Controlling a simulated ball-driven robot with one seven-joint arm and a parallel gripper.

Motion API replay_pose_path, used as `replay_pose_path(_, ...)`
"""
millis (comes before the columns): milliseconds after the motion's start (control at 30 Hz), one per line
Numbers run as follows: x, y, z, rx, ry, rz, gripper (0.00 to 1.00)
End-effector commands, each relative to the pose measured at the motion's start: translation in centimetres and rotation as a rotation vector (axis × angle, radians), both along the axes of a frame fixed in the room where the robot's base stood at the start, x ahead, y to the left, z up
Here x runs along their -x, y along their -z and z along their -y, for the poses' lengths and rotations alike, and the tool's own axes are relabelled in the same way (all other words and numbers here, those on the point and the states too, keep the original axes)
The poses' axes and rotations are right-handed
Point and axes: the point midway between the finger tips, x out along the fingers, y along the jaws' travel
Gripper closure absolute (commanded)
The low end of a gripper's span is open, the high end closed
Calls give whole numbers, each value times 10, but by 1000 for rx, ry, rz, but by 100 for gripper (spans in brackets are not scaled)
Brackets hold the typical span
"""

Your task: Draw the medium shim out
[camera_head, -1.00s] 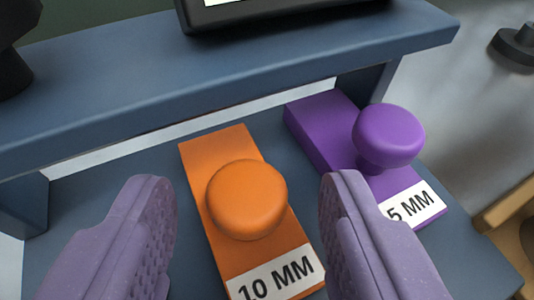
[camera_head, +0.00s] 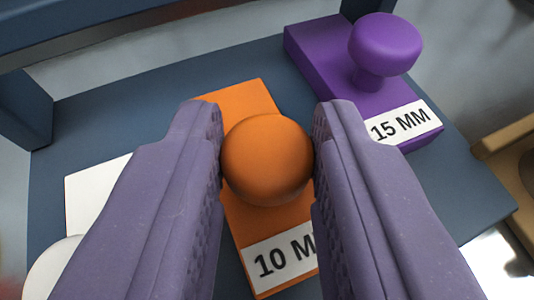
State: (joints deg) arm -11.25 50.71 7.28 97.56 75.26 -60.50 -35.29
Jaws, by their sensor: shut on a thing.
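The orange shim (camera_head: 245,98) is a flat block with a round orange knob (camera_head: 266,160) and a white label reading "10 M", the rest hidden by a finger. It lies on the blue shelf board (camera_head: 110,115), between a white shim and a purple shim. My gripper (camera_head: 267,150) is shut on the orange knob, with one purple-grey finger touching each side. The purple shim (camera_head: 320,58) with its knob lies to the right and its label reads "15 MM". The white shim (camera_head: 92,192) at the left is partly hidden by my left finger.
A blue upright (camera_head: 22,108) and an upper blue rail (camera_head: 120,25) stand behind the shims. A tan wooden piece (camera_head: 505,135) is at the right edge. Bare board lies right of the purple shim.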

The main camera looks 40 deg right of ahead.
Motion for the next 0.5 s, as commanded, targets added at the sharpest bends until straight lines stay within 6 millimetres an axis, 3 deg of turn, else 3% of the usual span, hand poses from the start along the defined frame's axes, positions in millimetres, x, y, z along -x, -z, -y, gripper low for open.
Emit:
replay_pose_path(133, 18, -1, -8, -1, -3, -4, 100)
replay_pose_path(433, 21, 2, -9, -2, -2, -5, 100)
replay_pose_path(467, 21, 2, -9, -2, -2, -5, 62)
replay_pose_path(500, 21, 2, -9, -2, -3, -5, 53)
